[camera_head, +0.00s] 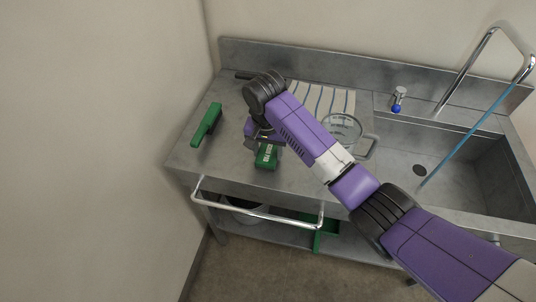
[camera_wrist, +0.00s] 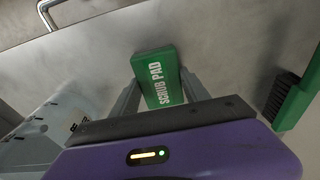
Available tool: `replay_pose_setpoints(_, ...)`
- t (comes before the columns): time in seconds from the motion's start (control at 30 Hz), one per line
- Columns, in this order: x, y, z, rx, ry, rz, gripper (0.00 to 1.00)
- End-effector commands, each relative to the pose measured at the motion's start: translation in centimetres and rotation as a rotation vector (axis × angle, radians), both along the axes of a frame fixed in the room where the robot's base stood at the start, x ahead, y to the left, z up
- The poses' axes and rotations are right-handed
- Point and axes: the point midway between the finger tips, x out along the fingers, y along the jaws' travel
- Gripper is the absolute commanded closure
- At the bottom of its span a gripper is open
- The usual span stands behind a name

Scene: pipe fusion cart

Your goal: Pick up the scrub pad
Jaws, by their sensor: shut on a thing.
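In the head view the scrub pad (camera_head: 267,156) shows just below my gripper (camera_head: 262,143), over the left part of the steel counter. I cannot tell whether the pad touches the counter or is slightly above it.
A green brush (camera_head: 207,125) lies to the left on the counter (camera_head: 190,155); it also shows in the wrist view (camera_wrist: 296,90). A clear jug (camera_head: 343,130) and a striped cloth (camera_head: 325,98) are to the right. The sink (camera_head: 450,165) is farther right. A rail (camera_head: 255,213) runs along the front.

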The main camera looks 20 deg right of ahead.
Motion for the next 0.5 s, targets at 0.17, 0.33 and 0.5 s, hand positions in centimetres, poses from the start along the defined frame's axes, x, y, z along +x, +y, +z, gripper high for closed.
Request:
replay_pose_setpoints(0.17, 0.0, 0.0, 0.1, -0.001, -0.001, 0.000, 0.86)
replay_pose_setpoints(0.33, 0.1, 0.0, 1.1, 0.000, -0.003, 0.000, 0.86)
replay_pose_setpoints(0.5, 0.1, 0.0, 3.4, 0.001, -0.005, 0.001, 0.86)
